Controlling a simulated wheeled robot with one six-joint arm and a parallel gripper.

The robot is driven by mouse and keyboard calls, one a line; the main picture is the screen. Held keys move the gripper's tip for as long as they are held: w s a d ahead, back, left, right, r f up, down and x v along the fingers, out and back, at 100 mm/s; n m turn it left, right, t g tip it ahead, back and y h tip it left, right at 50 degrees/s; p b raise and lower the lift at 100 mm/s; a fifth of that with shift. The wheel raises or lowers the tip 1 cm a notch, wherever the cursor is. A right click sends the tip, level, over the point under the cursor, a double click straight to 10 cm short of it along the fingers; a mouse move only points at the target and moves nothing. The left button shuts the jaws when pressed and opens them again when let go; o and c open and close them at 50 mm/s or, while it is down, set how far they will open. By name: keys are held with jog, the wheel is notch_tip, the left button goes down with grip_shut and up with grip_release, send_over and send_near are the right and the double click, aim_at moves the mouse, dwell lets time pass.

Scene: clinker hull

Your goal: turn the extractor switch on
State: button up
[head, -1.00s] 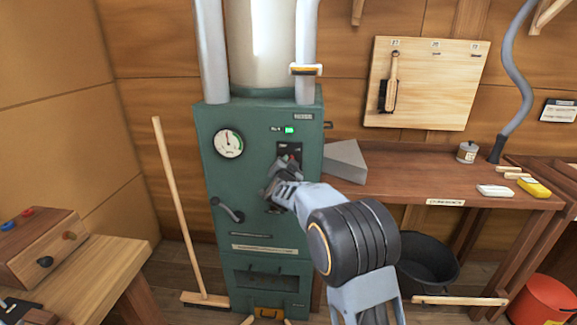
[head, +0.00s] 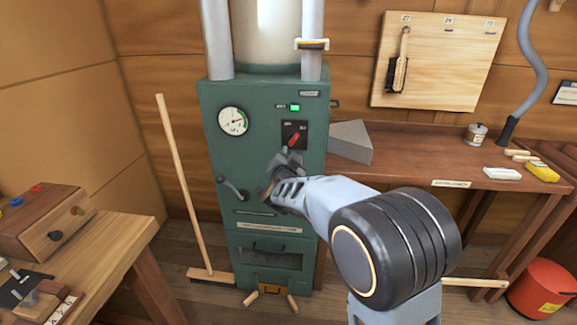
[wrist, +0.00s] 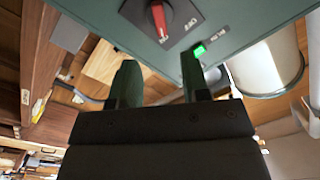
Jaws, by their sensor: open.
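The extractor switch is a red rotary handle (head: 293,143) on a black plate (head: 301,128) on the front of the green cabinet (head: 222,155). In the head view the handle is tilted, its upper end to the right. The red handle (wrist: 160,20) also shows at the top of the wrist view, beyond the fingers. A green lamp (head: 295,107) above the plate is lit. My gripper (head: 287,163) is just below the switch, apart from the handle by what the wrist view shows. Its two fingers (wrist: 160,85) are spread with nothing between them.
A round gauge (head: 233,121) and a grey lever (head: 231,188) sit on the cabinet's left side. A broom (head: 183,185) leans left of it. A grey wedge (head: 351,141) lies on the bench at right.

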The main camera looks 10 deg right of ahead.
jog(key=shift+v, duration=2.05)
